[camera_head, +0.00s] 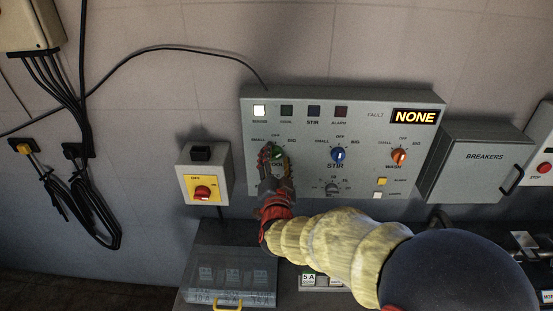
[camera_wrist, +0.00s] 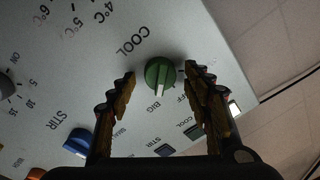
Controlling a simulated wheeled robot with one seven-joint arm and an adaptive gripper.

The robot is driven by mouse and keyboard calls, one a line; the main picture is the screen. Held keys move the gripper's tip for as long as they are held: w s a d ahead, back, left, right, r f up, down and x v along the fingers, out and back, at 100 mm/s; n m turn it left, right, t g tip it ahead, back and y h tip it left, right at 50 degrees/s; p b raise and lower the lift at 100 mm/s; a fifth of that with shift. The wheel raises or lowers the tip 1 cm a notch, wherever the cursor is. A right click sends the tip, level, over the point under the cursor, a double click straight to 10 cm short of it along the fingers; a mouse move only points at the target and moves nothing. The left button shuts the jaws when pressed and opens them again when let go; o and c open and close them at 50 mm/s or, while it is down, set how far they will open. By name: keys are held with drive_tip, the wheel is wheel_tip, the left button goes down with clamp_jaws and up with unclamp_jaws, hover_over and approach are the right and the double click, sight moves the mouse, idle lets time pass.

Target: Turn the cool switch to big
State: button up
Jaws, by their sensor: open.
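The green COOL knob (camera_wrist: 160,73) is on the grey control panel (camera_head: 365,185). In the wrist view its ridge runs roughly toward the BIG label (camera_wrist: 158,105), but I cannot tell surely which end is the pointer. In the head view the knob (camera_head: 277,152) is partly hidden by my gripper (camera_head: 274,158). My gripper is open. In the wrist view its two fingers (camera_wrist: 160,78) stand on either side of the knob, with visible gaps. The SMALL label of this knob is hidden in the wrist view.
The blue STIR knob (camera_head: 338,154) and orange WASH knob (camera_head: 399,156) sit to the right. The white lamp (camera_head: 260,111) is lit, and the fault display (camera_head: 415,117) reads NONE. A red-knobbed switch box (camera_head: 204,174) is left; a breaker box (camera_head: 481,165) is right.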

drive_tip(key=s, duration=1.2)
drive_tip(key=shift+f, duration=0.35)
